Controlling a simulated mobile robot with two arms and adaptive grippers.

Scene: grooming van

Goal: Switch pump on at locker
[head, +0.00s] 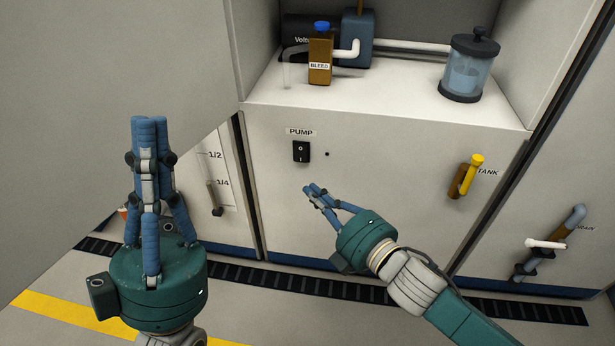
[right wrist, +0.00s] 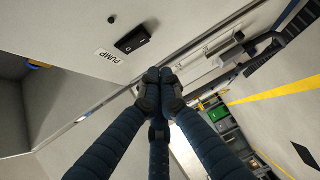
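The pump switch (head: 301,152) is a black rocker marked with a line and a circle, on the white locker front (head: 380,150) under a PUMP label (head: 300,132). It also shows in the right wrist view (right wrist: 136,37), beyond my fingertips and up to the left. My right gripper (head: 311,189) is just below the switch in the head view, fingers together, apart from the switch. The right wrist view shows its fingertips (right wrist: 160,76) meeting with nothing between them. My left gripper (head: 149,120) points up at the left, its fingers together and empty.
On the locker shelf are a brown BLEED bottle (head: 320,62), a blue pump body (head: 357,40) and a clear canister (head: 468,70). A yellow-handled TANK valve (head: 468,175) and a DRAIN valve (head: 545,244) stick out at right.

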